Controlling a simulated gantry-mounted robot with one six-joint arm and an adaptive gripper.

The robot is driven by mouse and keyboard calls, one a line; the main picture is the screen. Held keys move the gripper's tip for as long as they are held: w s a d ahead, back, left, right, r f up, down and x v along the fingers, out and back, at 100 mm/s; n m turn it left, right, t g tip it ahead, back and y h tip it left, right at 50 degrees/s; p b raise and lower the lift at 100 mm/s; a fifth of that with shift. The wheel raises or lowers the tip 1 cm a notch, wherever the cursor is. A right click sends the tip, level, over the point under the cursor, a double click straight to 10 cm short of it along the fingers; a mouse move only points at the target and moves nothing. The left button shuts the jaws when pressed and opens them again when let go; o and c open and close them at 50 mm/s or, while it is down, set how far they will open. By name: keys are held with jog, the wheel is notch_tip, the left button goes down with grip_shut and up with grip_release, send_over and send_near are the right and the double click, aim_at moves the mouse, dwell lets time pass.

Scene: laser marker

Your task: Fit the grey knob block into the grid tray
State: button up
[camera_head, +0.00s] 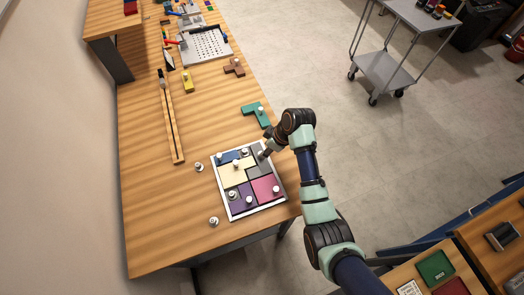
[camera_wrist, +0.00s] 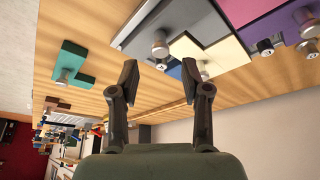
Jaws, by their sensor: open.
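The grey knob block (camera_head: 264,170) lies in the right upper part of the grid tray (camera_head: 220,188), beside the cream block (camera_head: 236,173). The grey block also shows in the wrist view (camera_wrist: 178,22), with its silver knob (camera_wrist: 160,46) standing out. My gripper (camera_wrist: 159,66) is open and empty. Its fingertips are spread to either side of the knob in the picture, a little apart from it. In the head view my gripper (camera_head: 264,154) is over the tray's right upper edge and hides part of the grey block. Whether the block sits fully flush I cannot tell.
Purple (camera_head: 238,202), magenta (camera_head: 264,189) and blue (camera_head: 228,157) blocks are also in the tray. A teal block (camera_head: 256,114), a brown block (camera_head: 235,67) and a yellow block (camera_head: 187,82) lie farther back. Loose knobs (camera_head: 198,167) stand left of the tray, near a long wooden rail (camera_head: 171,120).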

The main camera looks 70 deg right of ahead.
jog(key=v, duration=0.6)
jog(key=shift+p, duration=0.3)
jog(key=shift+w, duration=0.1)
jog(key=w+a+r+t+h, duration=0.15)
jog(key=w+a+r, duration=0.25)
jog(key=w+a, duration=0.75)
jog(key=a+r+t, duration=0.2)
jog(key=a+r, duration=0.3)
jog(key=a, duration=0.5)
jog(key=a+r+t+y, duration=0.1)
jog(key=a+r, duration=0.4)
jog(key=a, duration=0.5)
jog(key=a+r+t, duration=0.3)
jog(key=a+r, duration=0.1)
jog(key=a, duration=0.6)
jog(key=shift+a+r+t+y, duration=0.2)
jog(key=shift+r+t+y, duration=0.15)
jog(key=shift+r, duration=0.05)
jog(key=shift+r, duration=0.1)
